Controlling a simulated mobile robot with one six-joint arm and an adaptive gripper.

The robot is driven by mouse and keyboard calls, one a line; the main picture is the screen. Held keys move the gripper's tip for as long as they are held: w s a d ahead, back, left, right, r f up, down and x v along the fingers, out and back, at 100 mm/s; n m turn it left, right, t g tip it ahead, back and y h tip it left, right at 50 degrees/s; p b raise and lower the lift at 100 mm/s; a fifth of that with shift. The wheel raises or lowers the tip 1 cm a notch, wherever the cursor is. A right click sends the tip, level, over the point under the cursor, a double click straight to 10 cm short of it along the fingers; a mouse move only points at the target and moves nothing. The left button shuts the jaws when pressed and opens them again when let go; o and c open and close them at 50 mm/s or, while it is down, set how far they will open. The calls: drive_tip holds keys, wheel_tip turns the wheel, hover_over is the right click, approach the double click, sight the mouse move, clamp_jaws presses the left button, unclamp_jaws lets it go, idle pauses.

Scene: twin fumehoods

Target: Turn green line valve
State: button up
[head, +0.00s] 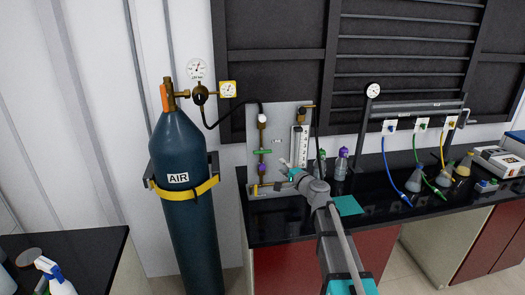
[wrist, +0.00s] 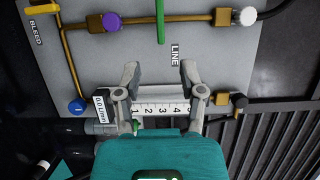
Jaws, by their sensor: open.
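The green line valve handle (head: 262,151) is on the pipe at the left of the grey panel (head: 282,128). In the wrist view the green handle (wrist: 160,20) stands at the top centre, crosswise to the brass pipe, near the LINE label (wrist: 174,54). My gripper (wrist: 158,70) is open and empty, its two fingers pointing towards the panel. The green handle lies beyond the fingertips, roughly in line with the gap between them, and they appear apart from it. In the head view my gripper (head: 286,164) is in front of the panel, below and right of the handle.
A purple knob (wrist: 104,22), a yellow BLEED handle (wrist: 42,9), a white knob (wrist: 244,16) and a blue knob (wrist: 77,106) surround it. The flowmeter scale (wrist: 160,110) lies near the fingers. The AIR cylinder (head: 183,225) stands left; bottles (head: 341,166) stand right.

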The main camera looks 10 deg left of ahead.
sight(263, 153)
idle(0.4)
drive_tip(key=x, duration=1.3)
drive_tip(key=shift+w+a, duration=0.25)
drive_tip(key=shift+w, duration=0.05)
drive_tip(key=shift+c, duration=0.2)
clamp_jaws()
